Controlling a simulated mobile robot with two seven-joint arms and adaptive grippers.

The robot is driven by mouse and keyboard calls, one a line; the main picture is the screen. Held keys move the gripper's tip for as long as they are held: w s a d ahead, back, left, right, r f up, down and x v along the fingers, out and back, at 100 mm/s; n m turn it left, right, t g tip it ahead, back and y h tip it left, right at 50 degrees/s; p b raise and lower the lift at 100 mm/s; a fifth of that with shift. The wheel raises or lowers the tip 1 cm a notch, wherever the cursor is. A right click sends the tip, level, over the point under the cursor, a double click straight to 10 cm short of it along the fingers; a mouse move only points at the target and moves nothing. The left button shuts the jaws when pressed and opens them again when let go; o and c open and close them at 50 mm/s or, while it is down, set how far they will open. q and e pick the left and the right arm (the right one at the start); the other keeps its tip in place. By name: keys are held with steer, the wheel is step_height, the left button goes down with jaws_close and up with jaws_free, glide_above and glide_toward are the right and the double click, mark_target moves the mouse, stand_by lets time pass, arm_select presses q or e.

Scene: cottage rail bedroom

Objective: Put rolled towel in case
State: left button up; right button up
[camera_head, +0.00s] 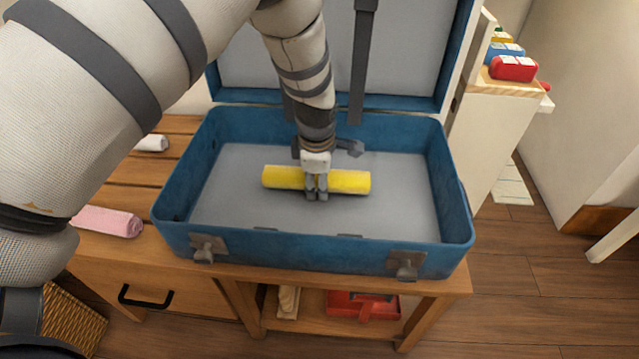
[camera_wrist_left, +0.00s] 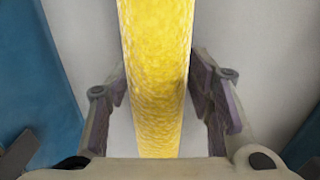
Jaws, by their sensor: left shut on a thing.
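A yellow rolled towel (camera_head: 345,181) lies crosswise over the grey floor of the open blue case (camera_head: 330,257) in the head view. My left gripper (camera_head: 317,192) reaches down into the case and is shut on the towel near its middle. In the left wrist view the towel (camera_wrist_left: 157,80) runs between the two fingers (camera_wrist_left: 163,100). Whether the towel touches the case floor is hard to tell. My right gripper is not in view.
The case stands on a wooden bench, its lid (camera_head: 420,50) raised at the back. A pink rolled towel (camera_head: 107,221) and a white roll (camera_head: 152,143) lie on the bench to the left. A pale shelf unit (camera_head: 487,135) with small coloured objects stands at right.

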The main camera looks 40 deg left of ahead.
mark_target(317, 191)
arm_select(q)
steer(key=shift+f, duration=0.7)
steer(key=shift+r, duration=0.1)
steer(key=o, duration=1.2)
steer(key=shift+o, duration=0.2)
steer(key=p+v, duration=0.2)
steer(key=v, duration=1)
